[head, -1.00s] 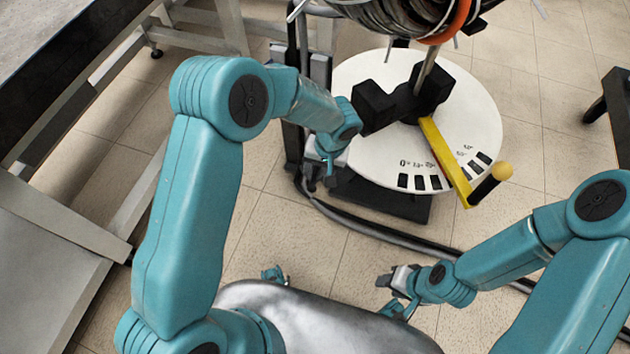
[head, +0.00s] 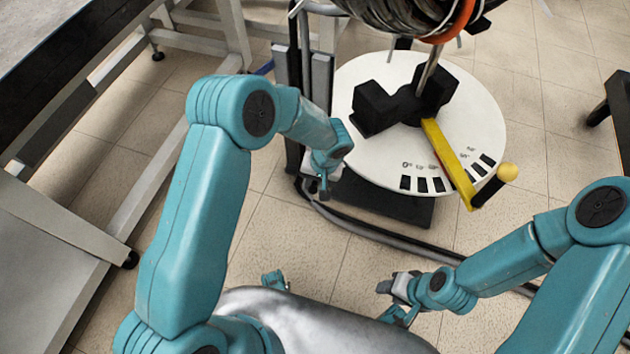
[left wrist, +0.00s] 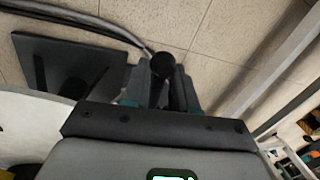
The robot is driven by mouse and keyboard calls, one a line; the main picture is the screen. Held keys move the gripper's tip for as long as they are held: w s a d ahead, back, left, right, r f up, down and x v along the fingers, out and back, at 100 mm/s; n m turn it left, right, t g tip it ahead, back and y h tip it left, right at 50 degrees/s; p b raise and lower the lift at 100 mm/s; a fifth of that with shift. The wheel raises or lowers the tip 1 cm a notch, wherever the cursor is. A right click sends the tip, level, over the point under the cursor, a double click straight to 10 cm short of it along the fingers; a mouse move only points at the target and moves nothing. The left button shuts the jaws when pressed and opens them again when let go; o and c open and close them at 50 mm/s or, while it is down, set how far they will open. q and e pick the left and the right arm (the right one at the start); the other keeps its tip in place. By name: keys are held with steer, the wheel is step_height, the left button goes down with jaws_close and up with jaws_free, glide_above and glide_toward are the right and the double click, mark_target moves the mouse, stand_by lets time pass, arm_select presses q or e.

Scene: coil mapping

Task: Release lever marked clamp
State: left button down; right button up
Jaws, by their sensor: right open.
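My left gripper (head: 322,190) is low beside the black upright post, left of the white dial. In the left wrist view its two fingers (left wrist: 162,88) stand either side of a dark round knob (left wrist: 162,65) on a short dark stem. I cannot tell whether they press on it. The knob may be the end of the clamp lever, but no marking is readable. In the head view the arm hides it. My right gripper (head: 390,288) is open and empty over the floor, well away from the dial.
A dark cable (head: 350,222) runs along the floor. A grey-framed table (head: 50,220) stands at left.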

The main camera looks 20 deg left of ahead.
arm_select(q)
steer(key=w+d+n+g+h+b, duration=0.2)
steer(key=w+d+n+b, duration=0.3)
steer(key=n, duration=1.1)
steer(key=shift+w+d, duration=0.3)
steer(key=shift+w, duration=0.75)
steer(key=shift+r, duration=0.1)
steer(key=c, duration=1)
jaws_free()
steer(key=shift+o, duration=0.2)
